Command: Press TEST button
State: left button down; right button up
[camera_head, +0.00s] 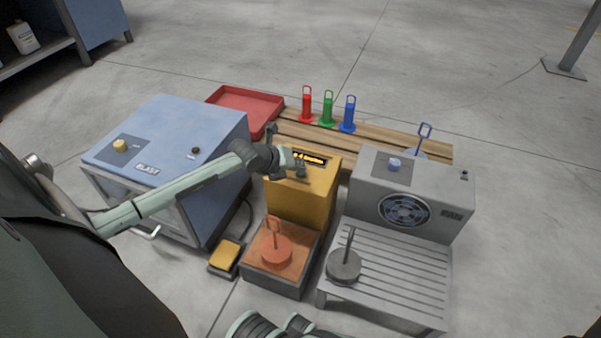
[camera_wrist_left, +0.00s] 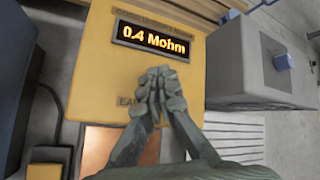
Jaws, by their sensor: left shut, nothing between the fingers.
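The yellow tester box (camera_head: 303,194) stands in the middle of the head view. Its lit display (camera_wrist_left: 152,38) reads "0.4 Mohm" in the left wrist view, above a partly covered label starting "EA". My left gripper (camera_head: 301,170) is shut and empty, with its fingertips in front of the yellow face just below the display. The fingertips also show in the left wrist view (camera_wrist_left: 158,78). I cannot tell whether they touch the face. No TEST button can be made out; the fingers hide part of the face.
A blue cabinet marked BLAST (camera_head: 190,125) stands left, a grey fan unit (camera_head: 445,190) right. An orange weight (camera_head: 276,252) and a dark weight (camera_head: 344,266) stand in front. A yellow pedal (camera_head: 225,254), a red tray (camera_head: 262,100) and coloured hooked pieces (camera_head: 327,112) are nearby.

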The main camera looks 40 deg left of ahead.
aim_at(299, 175)
pick_arm(q)
jog(key=shift+f, duration=0.5)
dwell(0.8)
jog(key=shift+r+p, duration=0.75)
jog(key=shift+r, duration=0.05)
jog(key=shift+r, duration=0.1)
notch_tip(299, 175, up, 5)
jog(key=p, duration=0.5)
jog(key=shift+d, duration=0.1)
dwell(0.5)
